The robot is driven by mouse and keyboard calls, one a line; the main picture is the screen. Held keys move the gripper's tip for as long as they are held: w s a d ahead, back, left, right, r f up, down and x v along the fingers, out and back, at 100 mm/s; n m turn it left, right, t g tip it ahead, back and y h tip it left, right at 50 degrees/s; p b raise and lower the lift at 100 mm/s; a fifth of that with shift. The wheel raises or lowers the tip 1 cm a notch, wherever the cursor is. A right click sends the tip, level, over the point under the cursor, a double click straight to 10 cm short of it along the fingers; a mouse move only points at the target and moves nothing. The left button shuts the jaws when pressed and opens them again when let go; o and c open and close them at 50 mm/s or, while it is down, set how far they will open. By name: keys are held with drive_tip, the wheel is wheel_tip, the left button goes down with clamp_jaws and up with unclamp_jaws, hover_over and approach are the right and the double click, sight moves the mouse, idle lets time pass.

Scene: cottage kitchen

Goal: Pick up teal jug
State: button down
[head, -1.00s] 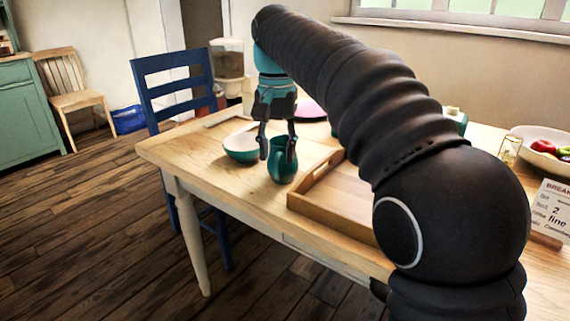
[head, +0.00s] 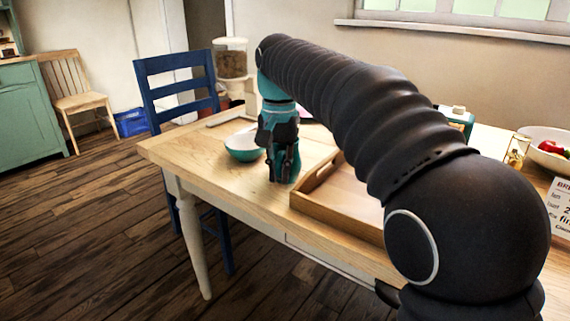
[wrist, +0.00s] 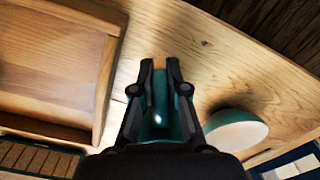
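The teal jug (wrist: 158,105) stands on the wooden table, left of the tray. In the wrist view its glossy side shows between my two dark fingers, with more teal beside the right finger. My gripper (wrist: 161,72) points down over the jug, its fingers drawn in close on both sides of it. In the head view my gripper (head: 283,168) covers most of the jug, and only a little teal shows around the fingers. The jug's base and its contact with the table are hard to see.
A teal and white bowl (head: 243,151) sits just left of the jug, close to my gripper. A wooden tray (head: 325,212) lies close on the right. A blue chair (head: 176,64) stands behind the table's left end. The table's front left corner is clear.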

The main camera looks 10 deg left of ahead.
sight(279, 155)
drive_tip(key=shift+r, duration=0.25)
idle(0.4)
drive_tip(key=shift+r+p, duration=0.45)
drive_tip(key=shift+r, duration=1.1)
drive_tip(key=d+r, duration=0.7)
drive_tip(key=d, duration=0.4)
drive_tip(key=shift+w+d+r+p, duration=0.15)
drive_tip(key=shift+d+r+p, duration=0.05)
drive_tip(key=shift+p, duration=0.2)
drive_tip(key=shift+d, duration=0.15)
idle(0.7)
